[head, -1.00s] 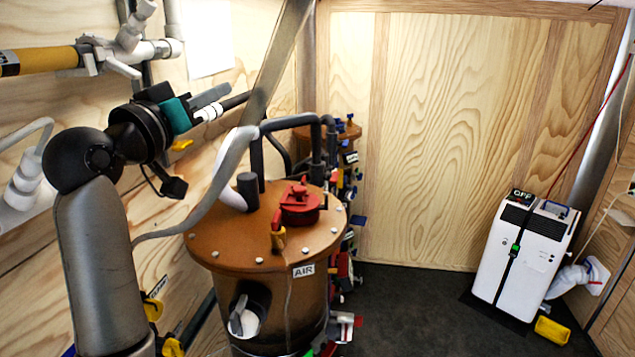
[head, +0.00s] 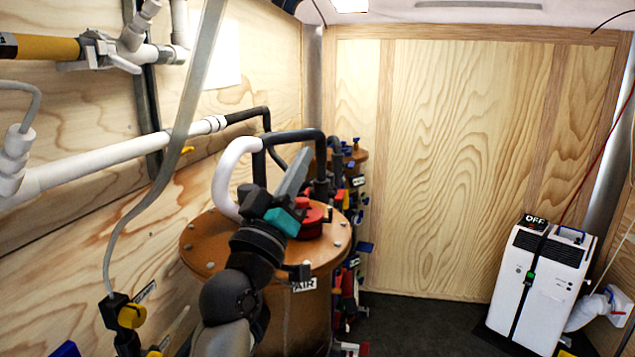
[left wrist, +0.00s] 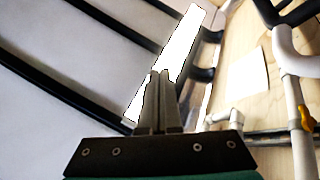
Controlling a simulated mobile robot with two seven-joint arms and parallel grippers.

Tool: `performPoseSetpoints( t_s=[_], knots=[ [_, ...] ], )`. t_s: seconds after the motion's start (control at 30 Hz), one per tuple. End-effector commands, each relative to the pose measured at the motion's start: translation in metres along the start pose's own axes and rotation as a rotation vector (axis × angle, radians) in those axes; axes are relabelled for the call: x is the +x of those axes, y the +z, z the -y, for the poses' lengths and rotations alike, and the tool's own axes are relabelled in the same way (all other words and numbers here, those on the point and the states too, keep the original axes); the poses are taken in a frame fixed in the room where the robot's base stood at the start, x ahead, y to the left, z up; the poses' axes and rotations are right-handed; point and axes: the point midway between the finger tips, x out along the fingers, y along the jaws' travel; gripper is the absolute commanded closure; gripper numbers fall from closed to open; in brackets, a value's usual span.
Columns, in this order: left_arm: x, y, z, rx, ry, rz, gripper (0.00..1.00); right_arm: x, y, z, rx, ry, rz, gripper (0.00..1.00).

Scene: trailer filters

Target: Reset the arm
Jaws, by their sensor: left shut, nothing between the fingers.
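My left arm comes up from the bottom of the head view, in front of the brown filter tank (head: 205,245). My left gripper (head: 295,172) points up and to the right above the tank's lid, beside the red cap (head: 312,220). In the left wrist view the two fingers (left wrist: 160,78) are together with nothing between them, against the ceiling and a bright light panel (left wrist: 185,45). The arm hides part of the lid and the tank's front. My right gripper is not in view.
White pipe (head: 120,155) runs along the left wooden wall, with a yellow pipe (head: 45,47) above it. Black hoses (head: 290,136) arch over the lid close to the gripper. A white unit marked OFF (head: 537,285) stands at the right on dark floor (head: 420,318).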

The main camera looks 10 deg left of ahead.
Motion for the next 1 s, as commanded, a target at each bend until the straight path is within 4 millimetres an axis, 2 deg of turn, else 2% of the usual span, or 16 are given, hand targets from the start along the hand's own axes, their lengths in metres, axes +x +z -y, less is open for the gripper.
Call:
performPoseSetpoints(
  t_s=[0.27, 0.37, 0.43, 0.57, 0.67, 0.7, 0.83, 0.9, 1.0],
  knots=[
    [-0.016, 0.017, 0.004, -0.010, -0.013, -0.005, 1.00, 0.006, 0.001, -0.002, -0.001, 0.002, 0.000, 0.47],
    [-0.035, 0.044, 0.015, 0.028, -0.050, 0.103, 1.00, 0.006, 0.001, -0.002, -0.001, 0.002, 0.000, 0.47],
    [-0.060, 0.074, 0.028, 0.070, -0.092, 0.230, 1.00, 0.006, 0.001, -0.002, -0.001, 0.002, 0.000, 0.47],
    [-0.130, 0.134, 0.056, 0.157, -0.193, 0.526, 1.00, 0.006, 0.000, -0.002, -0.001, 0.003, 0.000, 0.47],
    [-0.196, 0.170, 0.074, 0.214, -0.274, 0.759, 1.00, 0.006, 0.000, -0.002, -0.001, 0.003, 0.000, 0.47],
    [-0.224, 0.181, 0.080, 0.234, -0.306, 0.851, 1.00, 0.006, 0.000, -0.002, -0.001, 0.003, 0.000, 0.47],
    [-0.314, 0.201, 0.093, 0.290, -0.407, 1.131, 1.00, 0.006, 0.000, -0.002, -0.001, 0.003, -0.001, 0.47],
    [-0.356, 0.203, 0.096, 0.309, -0.453, 1.257, 1.00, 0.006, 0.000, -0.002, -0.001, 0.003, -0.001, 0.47],
    [-0.408, 0.201, 0.096, 0.330, -0.512, 1.412, 1.00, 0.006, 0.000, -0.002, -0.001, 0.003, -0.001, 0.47]
  ],
)
